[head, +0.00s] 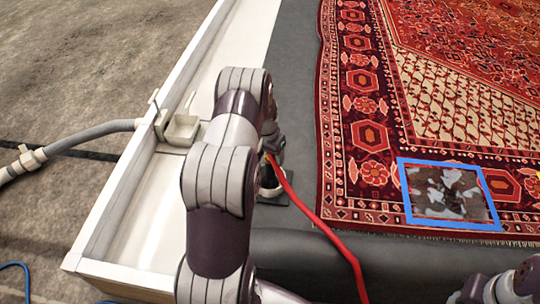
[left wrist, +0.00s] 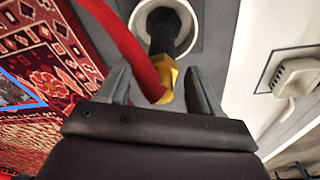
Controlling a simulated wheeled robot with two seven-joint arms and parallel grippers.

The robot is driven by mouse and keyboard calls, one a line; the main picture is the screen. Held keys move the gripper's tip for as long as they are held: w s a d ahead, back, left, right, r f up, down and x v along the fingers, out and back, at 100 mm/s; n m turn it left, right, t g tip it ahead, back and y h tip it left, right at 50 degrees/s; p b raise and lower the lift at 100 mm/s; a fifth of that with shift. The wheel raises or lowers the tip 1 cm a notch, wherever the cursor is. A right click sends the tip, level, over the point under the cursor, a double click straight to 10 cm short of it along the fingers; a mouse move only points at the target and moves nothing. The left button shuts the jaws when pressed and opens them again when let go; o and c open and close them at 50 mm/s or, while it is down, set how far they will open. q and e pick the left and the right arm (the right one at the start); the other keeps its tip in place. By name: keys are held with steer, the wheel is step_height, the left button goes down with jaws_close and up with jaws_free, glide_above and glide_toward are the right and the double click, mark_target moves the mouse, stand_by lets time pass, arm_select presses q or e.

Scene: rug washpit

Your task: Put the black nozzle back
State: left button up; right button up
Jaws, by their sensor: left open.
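The black nozzle (left wrist: 163,30) shows in the left wrist view, with its black end inside a round white holder (left wrist: 141,18). A brass fitting (left wrist: 166,76) joins it to the red hose (left wrist: 124,36). My left gripper (left wrist: 160,80) is open, with one finger on each side of the brass fitting; I cannot tell whether either finger touches it. In the head view my left gripper (head: 272,150) is mostly hidden behind my arm, above the holder's dark base (head: 272,198). The red hose (head: 315,215) runs from there toward the lower right. My right gripper is not in view.
A patterned red rug (head: 350,120) lies on the right, with a blue-framed stained patch (head: 450,195). A white trough (head: 140,215) with a drain box (head: 182,130) and grey pipe (head: 90,133) runs along the left. Part of my right arm shows at lower right.

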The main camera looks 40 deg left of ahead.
arm_select(q)
step_height(320, 180, up, 10)
steer(key=s+r+p, duration=0.1)
steer(key=p, duration=0.3)
steer(key=s+d+r, duration=0.3)
steer(key=d+r, duration=0.1)
steer(key=d, duration=0.3)
steer(key=s+d+r, duration=0.3)
steer(key=d, duration=0.4)
steer(key=s+d+r+m, duration=0.1)
steer(key=s+d+r, duration=0.2)
steer(key=s+d, duration=0.5)
steer(key=s, duration=0.3)
steer(key=shift+s+d, duration=0.15)
steer(key=shift+s, duration=0.2)
